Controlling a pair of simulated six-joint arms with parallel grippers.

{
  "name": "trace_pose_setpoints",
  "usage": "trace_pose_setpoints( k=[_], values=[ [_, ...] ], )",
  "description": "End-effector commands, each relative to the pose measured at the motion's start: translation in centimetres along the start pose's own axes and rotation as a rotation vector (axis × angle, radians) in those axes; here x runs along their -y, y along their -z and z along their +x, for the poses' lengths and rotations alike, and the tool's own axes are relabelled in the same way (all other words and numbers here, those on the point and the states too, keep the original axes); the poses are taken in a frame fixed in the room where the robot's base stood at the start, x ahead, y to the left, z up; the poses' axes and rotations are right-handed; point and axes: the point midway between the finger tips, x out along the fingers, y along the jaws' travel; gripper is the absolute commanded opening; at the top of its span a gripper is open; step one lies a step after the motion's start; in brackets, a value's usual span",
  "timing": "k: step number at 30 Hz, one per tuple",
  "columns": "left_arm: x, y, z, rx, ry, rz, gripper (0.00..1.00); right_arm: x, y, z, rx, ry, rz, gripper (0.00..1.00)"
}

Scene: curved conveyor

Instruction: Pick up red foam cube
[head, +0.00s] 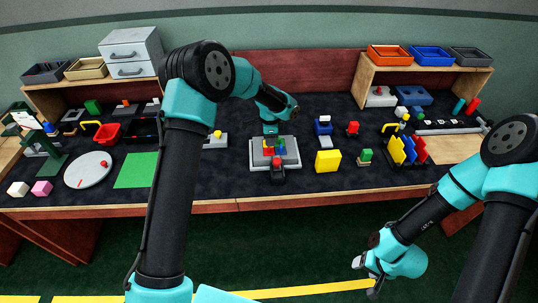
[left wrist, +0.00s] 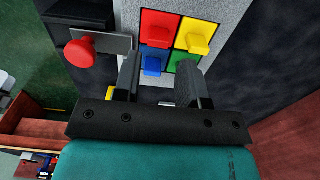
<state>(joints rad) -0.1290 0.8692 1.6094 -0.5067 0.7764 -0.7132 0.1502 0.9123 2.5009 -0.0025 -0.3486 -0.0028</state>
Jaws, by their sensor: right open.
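I cannot tell for sure which thing is the red foam cube. A pinkish cube (head: 41,188) sits at the front left of the table. A red block (head: 353,128) stands right of centre. My left gripper (head: 270,131) is over a grey panel (head: 291,150) with coloured squares at the table's middle. In the left wrist view my left gripper (left wrist: 159,82) has its fingers apart with nothing between them, in front of the panel's red square (left wrist: 158,25), yellow square (left wrist: 197,37), blue square (left wrist: 152,62) and green square (left wrist: 184,58). My right gripper (head: 363,267) is open and empty, in front of the table.
A white cube (head: 18,189) lies beside the pinkish cube. A round white plate (head: 88,171) and a green mat (head: 136,171) are at left. A yellow block (head: 328,160) stands right of the panel. A red knob (left wrist: 82,51) is beside the panel.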

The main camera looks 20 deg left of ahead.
Motion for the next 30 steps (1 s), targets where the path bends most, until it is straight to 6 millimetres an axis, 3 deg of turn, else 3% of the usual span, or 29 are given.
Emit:
trace_pose_setpoints(
  k=[5, 15, 30],
  values=[
    [-0.1, -0.1, 0.9, 0.001, -0.003, 0.000, 0.38, 0.0, 0.0, 0.0, 0.000, 0.000, 0.000, 0.61],
    [-0.2, -0.4, 4.9, 0.000, 0.000, 0.001, 0.38, 0.0, 0.0, 0.0, 0.000, 0.000, 0.000, 0.61],
    [-0.2, -0.4, 5.2, 0.000, 0.000, 0.000, 0.38, 0.0, 0.0, 0.0, 0.000, 0.000, 0.000, 0.61]
  ],
)
